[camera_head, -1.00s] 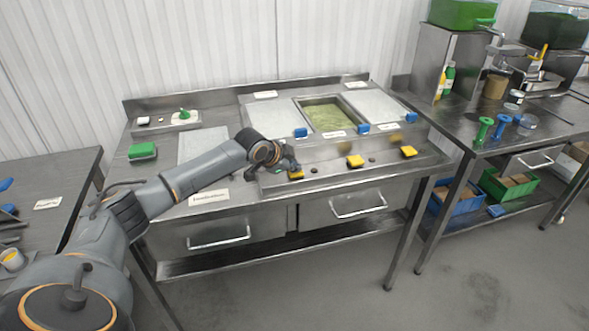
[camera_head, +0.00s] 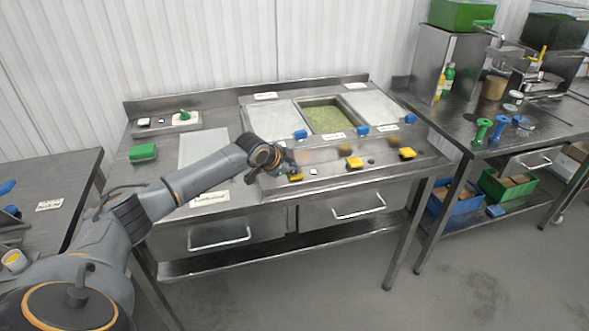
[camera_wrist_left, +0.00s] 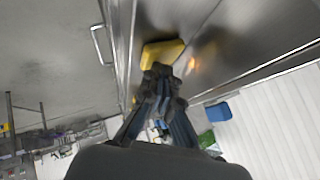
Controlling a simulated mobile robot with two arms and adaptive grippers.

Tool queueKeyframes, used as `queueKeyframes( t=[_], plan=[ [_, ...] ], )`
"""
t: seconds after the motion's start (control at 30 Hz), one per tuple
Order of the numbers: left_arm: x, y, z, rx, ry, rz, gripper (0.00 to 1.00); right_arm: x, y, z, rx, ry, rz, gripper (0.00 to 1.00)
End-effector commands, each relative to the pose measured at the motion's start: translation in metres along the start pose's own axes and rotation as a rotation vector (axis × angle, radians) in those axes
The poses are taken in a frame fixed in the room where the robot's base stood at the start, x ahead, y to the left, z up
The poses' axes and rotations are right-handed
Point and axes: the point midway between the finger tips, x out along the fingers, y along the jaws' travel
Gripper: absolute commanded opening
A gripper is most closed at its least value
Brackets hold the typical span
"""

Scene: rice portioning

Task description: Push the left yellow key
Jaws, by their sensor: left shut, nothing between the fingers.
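The left yellow key (camera_head: 296,178) is on the front panel of the steel counter, mostly below my left gripper (camera_head: 288,166). The gripper is shut and empty, its fingertips at the key's upper edge. In the left wrist view the same yellow key (camera_wrist_left: 160,52) lies just beyond the closed fingertips (camera_wrist_left: 159,72); they appear to touch it. A small indicator (camera_head: 313,171) beside the key looks bright. Two other yellow keys, the middle one (camera_head: 354,162) and the right one (camera_head: 407,153), sit farther right. My right gripper is not in view.
Behind the panel are a green-filled well (camera_head: 325,118) and covers with blue handles (camera_head: 301,134). A green block (camera_head: 143,152) lies at the counter's left. Drawers with handles (camera_head: 220,240) are below. A second table (camera_head: 455,115) stands to the right.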

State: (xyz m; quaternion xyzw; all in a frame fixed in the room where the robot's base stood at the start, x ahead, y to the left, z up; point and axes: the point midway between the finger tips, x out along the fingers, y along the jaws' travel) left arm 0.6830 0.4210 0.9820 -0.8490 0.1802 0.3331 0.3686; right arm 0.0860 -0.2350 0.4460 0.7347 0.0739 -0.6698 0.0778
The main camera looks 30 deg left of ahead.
Motion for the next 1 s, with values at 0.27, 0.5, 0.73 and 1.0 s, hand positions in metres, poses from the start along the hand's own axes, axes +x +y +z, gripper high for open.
queueKeyframes(
  t=[0.27, 0.5, 0.73, 1.0],
  plan=[
    [-0.003, -0.002, -0.001, 0.000, -0.003, 0.000, 0.00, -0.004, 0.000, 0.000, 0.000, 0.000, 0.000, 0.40],
    [-0.020, -0.015, -0.014, 0.001, 0.000, -0.001, 0.00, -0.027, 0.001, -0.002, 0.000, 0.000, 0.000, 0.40],
    [-0.036, -0.027, -0.026, 0.000, 0.001, -0.002, 0.00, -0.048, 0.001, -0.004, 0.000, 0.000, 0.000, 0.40],
    [-0.042, -0.031, -0.031, 0.000, 0.001, -0.002, 0.00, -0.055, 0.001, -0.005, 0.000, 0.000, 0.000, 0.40]
  ],
)
